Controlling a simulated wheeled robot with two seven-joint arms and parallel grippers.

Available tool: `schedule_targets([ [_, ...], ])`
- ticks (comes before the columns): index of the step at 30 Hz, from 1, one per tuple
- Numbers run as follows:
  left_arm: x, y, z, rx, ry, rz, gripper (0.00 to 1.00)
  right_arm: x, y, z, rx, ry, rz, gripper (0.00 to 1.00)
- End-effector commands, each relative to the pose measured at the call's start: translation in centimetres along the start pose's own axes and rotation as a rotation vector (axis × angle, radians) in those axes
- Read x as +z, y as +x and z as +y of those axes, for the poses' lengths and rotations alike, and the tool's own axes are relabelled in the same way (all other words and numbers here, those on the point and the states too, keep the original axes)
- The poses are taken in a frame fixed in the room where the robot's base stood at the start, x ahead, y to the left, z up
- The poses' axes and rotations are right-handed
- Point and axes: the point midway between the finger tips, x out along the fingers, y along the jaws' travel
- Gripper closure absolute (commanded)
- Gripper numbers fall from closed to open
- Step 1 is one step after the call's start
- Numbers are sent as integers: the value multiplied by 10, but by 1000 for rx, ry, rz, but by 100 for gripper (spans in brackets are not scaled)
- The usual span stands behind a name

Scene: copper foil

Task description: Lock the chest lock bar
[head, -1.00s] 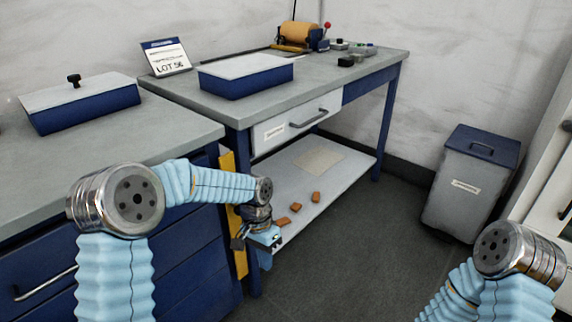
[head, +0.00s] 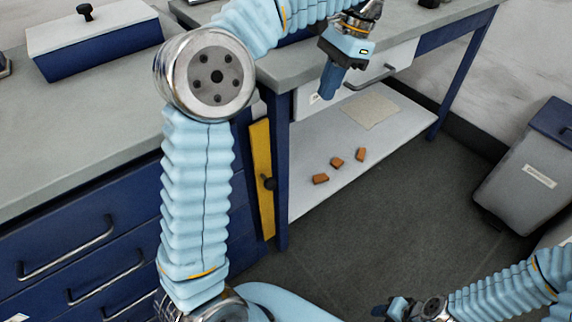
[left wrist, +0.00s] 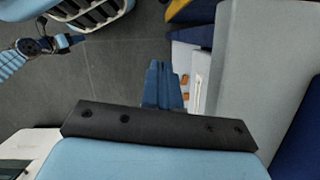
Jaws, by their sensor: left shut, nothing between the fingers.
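The yellow lock bar (head: 260,175) stands upright at the right front edge of the blue drawer chest (head: 100,255). A black knob (head: 269,183) sticks out from its middle. My arm does not cover it. My left gripper (head: 328,92) is shut and empty, pointing down, above and to the right of the bar, in front of the workbench drawer. Its closed blue fingers show in the left wrist view (left wrist: 162,85). A yellow patch at the top of that view may be the bar. My right gripper (head: 385,310) is low at the bottom edge, and its jaws are too small to read.
The workbench (head: 440,25) stands right of the chest, with a low shelf (head: 310,195) holding brown blocks (head: 337,162) and a paper sheet (head: 370,110). A blue box with a grey lid (head: 90,40) sits on the chest. A bin (head: 525,180) stands right. The floor between is clear.

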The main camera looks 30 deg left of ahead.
Motion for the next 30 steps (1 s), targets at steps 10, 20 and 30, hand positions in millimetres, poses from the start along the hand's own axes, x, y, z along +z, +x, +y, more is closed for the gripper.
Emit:
schedule_targets([
  [10, 0, 52, 0, 1, 0, -4, 100, 0, 6, 2, 0, 1, 1, 62],
  [20, 0, 125, 0, 2, -1, -4, 100, 0, 16, 7, 2, 2, 2, 62],
  [30, 0, 198, 0, 2, 0, -4, 100, 0, 22, 10, 3, 4, 3, 62],
])
